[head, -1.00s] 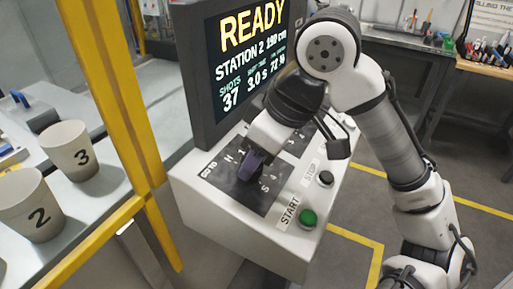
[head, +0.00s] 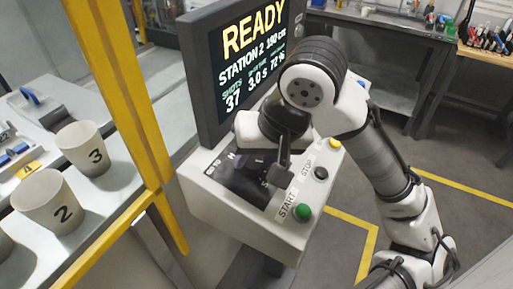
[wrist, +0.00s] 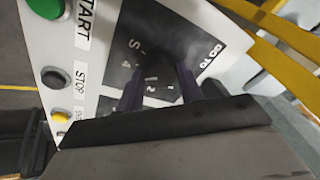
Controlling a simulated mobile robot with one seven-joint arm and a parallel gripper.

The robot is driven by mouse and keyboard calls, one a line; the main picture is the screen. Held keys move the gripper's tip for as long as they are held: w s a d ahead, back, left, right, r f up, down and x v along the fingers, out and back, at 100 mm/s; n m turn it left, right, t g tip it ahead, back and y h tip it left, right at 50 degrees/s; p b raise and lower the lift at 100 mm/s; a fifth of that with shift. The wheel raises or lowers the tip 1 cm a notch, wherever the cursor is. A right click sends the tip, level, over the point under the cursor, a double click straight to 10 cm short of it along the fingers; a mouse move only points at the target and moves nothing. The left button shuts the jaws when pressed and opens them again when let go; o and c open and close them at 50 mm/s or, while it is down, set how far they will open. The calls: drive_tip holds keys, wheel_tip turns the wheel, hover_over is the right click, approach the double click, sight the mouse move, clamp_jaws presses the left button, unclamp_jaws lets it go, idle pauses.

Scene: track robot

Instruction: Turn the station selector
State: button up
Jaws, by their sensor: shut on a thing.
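The station selector (wrist: 162,90) is a dark knob on the black dial plate of the console, between my fingers in the wrist view. My gripper (wrist: 159,82) is shut on it, with one dark purple finger on each side. Printed numbers ring the knob, but its exact pointing is unclear. In the head view my wrist hides the knob and fingertips; the black dial plate (head: 243,190) shows below it. The screen (head: 250,55) reads READY, STATION 2, SHOTS 37.
A green START button (head: 303,212), a black STOP button (head: 321,173) and a yellow button (head: 335,143) line the console's right side. A yellow post (head: 125,100) stands at the left. Cups marked 3 (head: 82,148) and 2 (head: 46,202) stand beyond it.

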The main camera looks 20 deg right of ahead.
drive_tip(key=shift+r+m+p, duration=0.1)
drive_tip(key=shift+m+p, duration=0.3)
drive_tip(key=shift+m, duration=0.4)
drive_tip(key=o, duration=1)
drive_tip(key=v, duration=1.3)
drive_tip(key=shift+s+r, duration=0.25)
drive_tip(key=shift+r, duration=0.05)
